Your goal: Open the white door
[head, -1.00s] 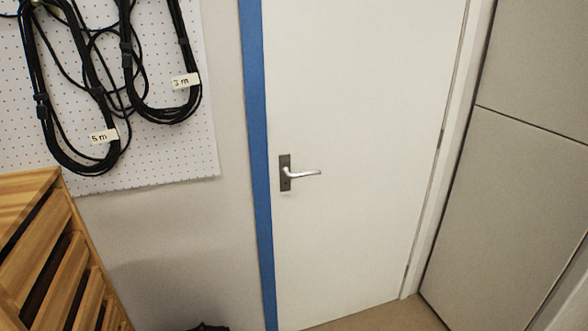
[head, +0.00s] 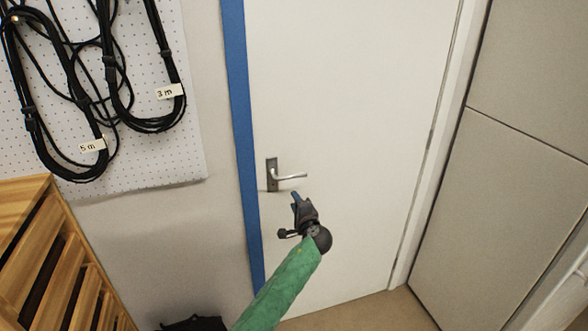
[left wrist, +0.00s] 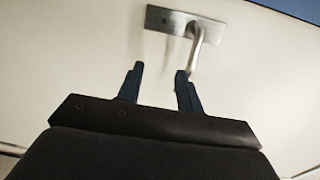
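The white door (head: 350,110) is shut in its frame in the head view. Its metal lever handle (head: 290,176) sits on a dark plate near the door's left edge. My left gripper (head: 297,197) is just below the lever in the head view. In the left wrist view its two dark fingers (left wrist: 158,82) are apart with nothing between them. The handle (left wrist: 195,45) shows ahead there, its lever's end close to the right finger; I cannot tell if they touch. My right gripper is in neither view.
A blue strip (head: 241,140) runs along the door's left side. A slatted wooden unit (head: 50,260) stands at the lower left. Black cables (head: 110,70) hang on a pegboard at the upper left. Grey panels (head: 515,190) stand at the right. Some floor (head: 375,313) shows below the door.

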